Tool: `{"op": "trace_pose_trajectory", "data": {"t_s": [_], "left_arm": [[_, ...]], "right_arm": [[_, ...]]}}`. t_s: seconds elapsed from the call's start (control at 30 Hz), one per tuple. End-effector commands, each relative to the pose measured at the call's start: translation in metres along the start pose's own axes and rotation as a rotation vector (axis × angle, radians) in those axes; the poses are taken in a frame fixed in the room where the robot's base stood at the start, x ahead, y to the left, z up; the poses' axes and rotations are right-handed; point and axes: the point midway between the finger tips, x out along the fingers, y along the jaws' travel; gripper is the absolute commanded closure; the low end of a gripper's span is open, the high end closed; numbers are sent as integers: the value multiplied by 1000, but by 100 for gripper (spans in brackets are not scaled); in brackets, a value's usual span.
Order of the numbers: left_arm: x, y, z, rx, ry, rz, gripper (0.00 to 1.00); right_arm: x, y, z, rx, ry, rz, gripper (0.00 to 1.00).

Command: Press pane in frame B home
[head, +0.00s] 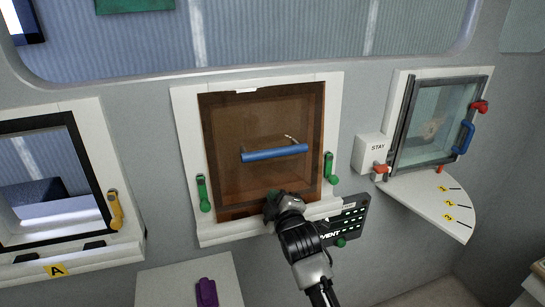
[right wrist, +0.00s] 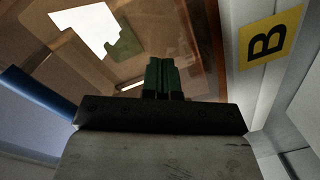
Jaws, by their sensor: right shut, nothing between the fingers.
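The brown tinted pane (head: 230,130) with a blue bar handle (head: 275,153) sits in the white frame B (head: 187,130). A thin gap or edge shows round the pane; I cannot tell whether it is fully seated. My right gripper (head: 271,203) is shut and empty at the pane's lower edge, right of the middle; contact is unclear. In the right wrist view the shut dark green fingertips (right wrist: 163,76) point at the brown pane (right wrist: 195,50), with the blue handle (right wrist: 38,98) at left and the yellow B label (right wrist: 270,43) at right. My left gripper is out of view.
Green latches flank frame B at left (head: 203,193) and right (head: 330,168). A dark vent panel (head: 345,220) is beside my right wrist. Frame A (head: 122,215) stands left, with a yellow latch (head: 115,210). A hinged window (head: 436,115) and quarter-round shelf (head: 425,200) jut out at right.

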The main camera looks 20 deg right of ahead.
Motion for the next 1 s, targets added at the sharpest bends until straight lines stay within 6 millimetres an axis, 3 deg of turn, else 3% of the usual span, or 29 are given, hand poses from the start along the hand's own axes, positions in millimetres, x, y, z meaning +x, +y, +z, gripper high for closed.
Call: {"op": "trace_pose_trajectory", "data": {"t_s": [1.0], "left_arm": [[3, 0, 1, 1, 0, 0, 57]], "right_arm": [[9, 0, 0, -1, 0, 0, 100]]}}
